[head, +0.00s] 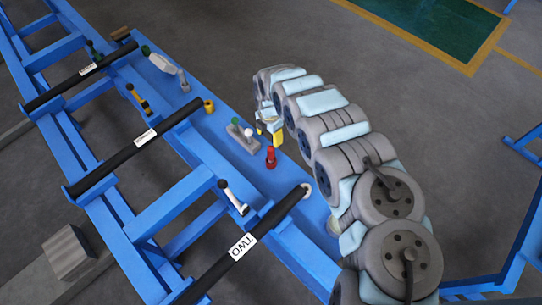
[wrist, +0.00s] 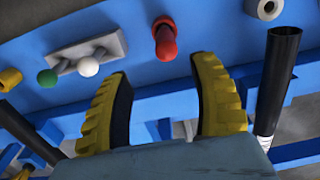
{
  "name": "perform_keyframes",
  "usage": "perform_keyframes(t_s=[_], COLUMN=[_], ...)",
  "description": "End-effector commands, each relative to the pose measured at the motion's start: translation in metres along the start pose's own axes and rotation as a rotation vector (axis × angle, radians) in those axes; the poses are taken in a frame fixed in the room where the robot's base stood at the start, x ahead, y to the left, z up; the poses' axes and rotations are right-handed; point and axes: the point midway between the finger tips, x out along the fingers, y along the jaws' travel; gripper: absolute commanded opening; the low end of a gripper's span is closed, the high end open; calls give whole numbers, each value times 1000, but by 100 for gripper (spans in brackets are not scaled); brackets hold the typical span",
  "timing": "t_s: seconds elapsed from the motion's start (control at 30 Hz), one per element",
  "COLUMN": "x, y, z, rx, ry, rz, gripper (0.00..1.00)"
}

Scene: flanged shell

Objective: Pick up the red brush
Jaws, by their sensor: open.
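The red brush (head: 271,157) stands on the blue beam, just in front of my gripper (head: 270,136) in the head view. In the wrist view the red brush (wrist: 166,44) shows at top centre, with a rounded red end toward me and a darker part behind. My gripper (wrist: 162,68) has its two yellow ribbed fingers spread apart with nothing between them. In that view the brush lies just beyond the fingertips, roughly in line with the gap. I see no contact between the fingers and the brush.
A grey block (head: 242,136) with green and white knobs sits left of the brush. A yellow ring (head: 209,106) lies farther left. A black-and-white handle (head: 232,197) stands nearer. A black tube (wrist: 277,85) rises right of my fingers.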

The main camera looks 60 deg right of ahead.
Motion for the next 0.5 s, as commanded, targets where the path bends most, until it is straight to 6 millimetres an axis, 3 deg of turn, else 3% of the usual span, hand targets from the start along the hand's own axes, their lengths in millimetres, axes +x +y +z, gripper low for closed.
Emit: perform_keyframes(t_s=[0.2,0.5], x=[26,45], y=[0,0], z=[-2,-1], rx=[0,0], ry=[2,1], rz=[0,1], gripper=[62,62])
